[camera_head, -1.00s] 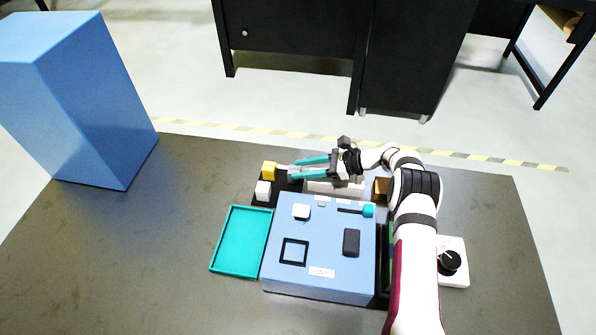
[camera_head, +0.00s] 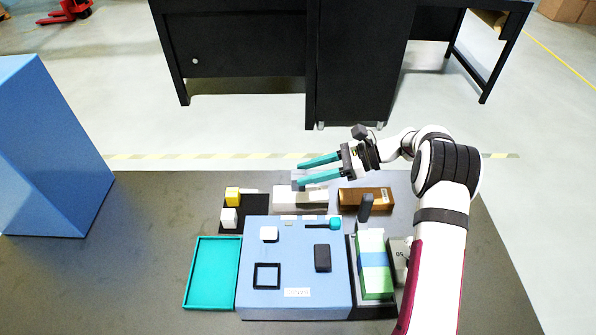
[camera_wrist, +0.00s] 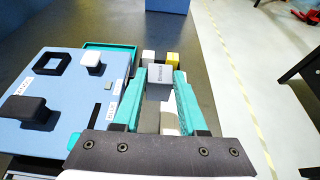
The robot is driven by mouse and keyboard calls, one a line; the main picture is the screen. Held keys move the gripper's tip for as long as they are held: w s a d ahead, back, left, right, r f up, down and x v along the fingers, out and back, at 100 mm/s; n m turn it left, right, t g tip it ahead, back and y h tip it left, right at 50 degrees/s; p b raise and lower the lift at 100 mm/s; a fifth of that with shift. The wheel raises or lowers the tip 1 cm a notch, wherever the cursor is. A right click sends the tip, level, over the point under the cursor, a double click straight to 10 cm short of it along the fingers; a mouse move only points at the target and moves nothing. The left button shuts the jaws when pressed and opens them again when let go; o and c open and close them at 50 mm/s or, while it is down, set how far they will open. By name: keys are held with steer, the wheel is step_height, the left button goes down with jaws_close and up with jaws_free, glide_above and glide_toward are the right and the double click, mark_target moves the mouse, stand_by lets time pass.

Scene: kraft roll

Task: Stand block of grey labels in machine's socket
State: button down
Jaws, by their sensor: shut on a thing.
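The block of grey labels (camera_head: 298,178) is between the teal fingertips of my gripper (camera_head: 300,173), which is shut on it. It is held up behind the machine (camera_head: 295,255), apart from it. In the wrist view the grey block (camera_wrist: 159,83) shows a face with small dark print, too small to read. The light-blue machine has a raised black square frame, the socket (camera_head: 266,276), on its top at front left. The socket also shows in the wrist view (camera_wrist: 52,63) and looks empty.
A black mat (camera_head: 257,208) with white and yellow cubes lies left of a pale box (camera_head: 300,200) below my gripper. The machine top carries a white button (camera_head: 269,234), black block (camera_head: 322,258) and teal-ended lever (camera_head: 335,223). A teal tray (camera_head: 212,275) lies left.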

steer(key=s+a+r, duration=0.2)
steer(key=s, duration=0.4)
steer(key=s+a+r, duration=0.2)
steer(key=s, duration=0.3)
glide_above(279, 275)
steer(key=shift+d+f, duration=0.1)
steer(key=shift+f, duration=2.4)
steer(key=shift+f, duration=0.75)
steer(key=shift+c, duration=1.9)
jaws_free()
